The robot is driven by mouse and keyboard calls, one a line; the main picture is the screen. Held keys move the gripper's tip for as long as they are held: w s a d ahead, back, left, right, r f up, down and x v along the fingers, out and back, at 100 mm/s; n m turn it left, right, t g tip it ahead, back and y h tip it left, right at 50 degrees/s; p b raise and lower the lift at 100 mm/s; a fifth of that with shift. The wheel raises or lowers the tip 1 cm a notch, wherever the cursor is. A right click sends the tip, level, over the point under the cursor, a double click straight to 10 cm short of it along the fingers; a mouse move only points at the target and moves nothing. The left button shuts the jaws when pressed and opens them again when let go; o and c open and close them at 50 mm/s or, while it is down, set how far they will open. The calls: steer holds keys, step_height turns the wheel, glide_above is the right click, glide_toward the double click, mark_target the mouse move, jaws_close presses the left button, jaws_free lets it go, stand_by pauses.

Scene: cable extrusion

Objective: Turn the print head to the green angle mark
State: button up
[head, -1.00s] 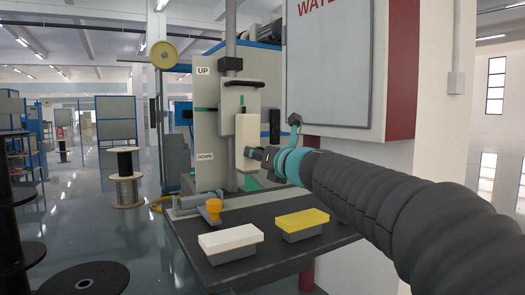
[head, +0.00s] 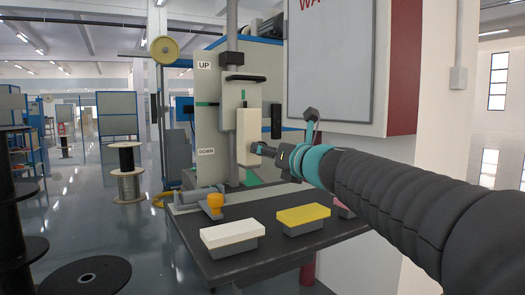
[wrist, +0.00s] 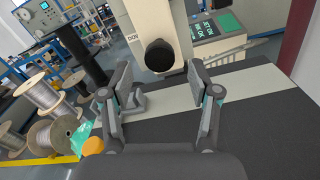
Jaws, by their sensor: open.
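The print head, a cream upright block (head: 248,136), is on the front of the grey machine and looks upright. In the wrist view it is a pale body with a round black end (wrist: 160,56) facing me. My gripper (head: 260,149) is by its lower right side in the head view; contact cannot be told there. In the wrist view my gripper (wrist: 160,78) is open, with one finger on each side of the black end and nothing held. A green mark (head: 205,104) shows left of the head, and green (head: 252,178) shows below it.
A dark table (head: 215,270) stands in front, bearing a white-topped block (head: 228,234), a yellow-topped block (head: 303,214) and an orange knob (head: 215,201). A white cabinet (head: 335,60) hangs above my arm. Cable spools stand on the floor at left.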

steer(key=v, duration=0.7)
steer(key=shift+s+d, duration=0.1)
steer(key=shift+s, duration=0.05)
